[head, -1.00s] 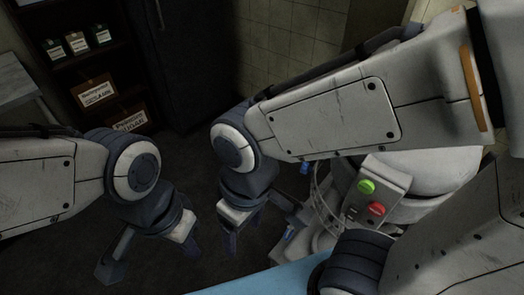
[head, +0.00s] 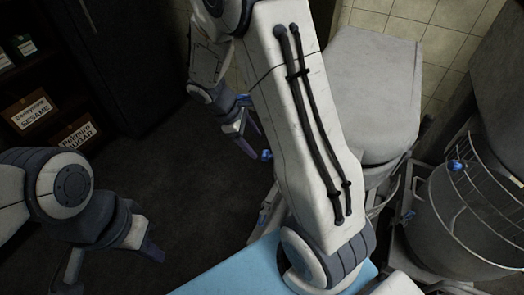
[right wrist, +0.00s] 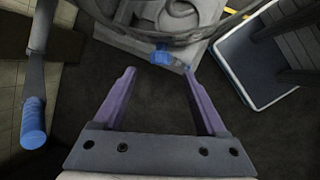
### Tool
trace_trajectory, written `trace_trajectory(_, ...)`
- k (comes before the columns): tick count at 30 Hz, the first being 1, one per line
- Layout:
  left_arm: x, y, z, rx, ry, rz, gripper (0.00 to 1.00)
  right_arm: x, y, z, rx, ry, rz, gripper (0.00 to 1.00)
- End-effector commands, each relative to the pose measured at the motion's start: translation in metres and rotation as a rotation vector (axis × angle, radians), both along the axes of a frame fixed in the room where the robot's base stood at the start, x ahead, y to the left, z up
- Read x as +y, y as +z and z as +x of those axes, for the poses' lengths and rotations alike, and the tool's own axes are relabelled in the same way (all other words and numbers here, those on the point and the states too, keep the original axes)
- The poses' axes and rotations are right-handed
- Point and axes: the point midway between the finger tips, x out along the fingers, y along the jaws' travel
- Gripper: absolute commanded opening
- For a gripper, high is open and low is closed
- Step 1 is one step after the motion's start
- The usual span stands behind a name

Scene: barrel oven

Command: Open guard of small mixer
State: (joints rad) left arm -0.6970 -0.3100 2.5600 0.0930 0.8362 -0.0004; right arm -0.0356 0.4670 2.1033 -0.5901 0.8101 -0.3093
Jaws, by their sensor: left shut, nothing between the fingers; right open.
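The small mixer (head: 375,90) is a pale grey machine behind my right arm in the head view. My arm hides most of its front and guard. A blue knob (head: 266,155) shows just right of my right gripper (head: 252,142). In the right wrist view, the open, empty right gripper (right wrist: 158,85) points toward the mixer's rounded bowl and rim (right wrist: 180,20). A blue knob (right wrist: 161,56) lies beyond and between its fingertips, apart from them. My left gripper (head: 151,251) is shut and empty at the lower left, away from the mixer.
A larger mixer with a wire guard (head: 490,165) and a blue knob (head: 456,165) stands at the right. A light-blue surface (head: 235,275) is at the bottom. Shelves with boxes (head: 75,130) stand at the left. A blue-ended lever (right wrist: 33,122) is at the wrist view's left.

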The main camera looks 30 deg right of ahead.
Motion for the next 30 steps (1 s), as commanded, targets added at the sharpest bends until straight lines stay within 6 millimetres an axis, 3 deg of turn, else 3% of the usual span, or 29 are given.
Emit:
trace_trajectory(3,0.000,-0.002,0.000,0.000,0.000,0.000,0.00,-0.010,-0.023,-0.004,0.006,-0.003,0.000,0.74)
trace_trajectory(9,0.000,-0.003,0.000,0.000,0.000,0.000,0.00,-0.022,-0.049,-0.007,0.002,-0.003,0.001,0.74)
trace_trajectory(22,0.000,-0.004,0.000,0.000,0.000,0.000,0.00,-0.026,-0.059,-0.008,-0.001,-0.002,0.002,0.74)
trace_trajectory(23,0.000,-0.004,0.000,0.000,0.000,0.000,0.00,-0.026,-0.059,-0.008,-0.001,-0.002,0.002,0.67)
trace_trajectory(28,0.000,-0.004,0.000,0.000,0.000,0.000,0.00,-0.026,-0.059,-0.008,-0.001,-0.002,0.002,0.01)
trace_trajectory(30,0.000,-0.004,0.000,0.000,0.000,0.000,0.00,-0.026,-0.058,-0.008,-0.001,-0.002,0.002,0.00)
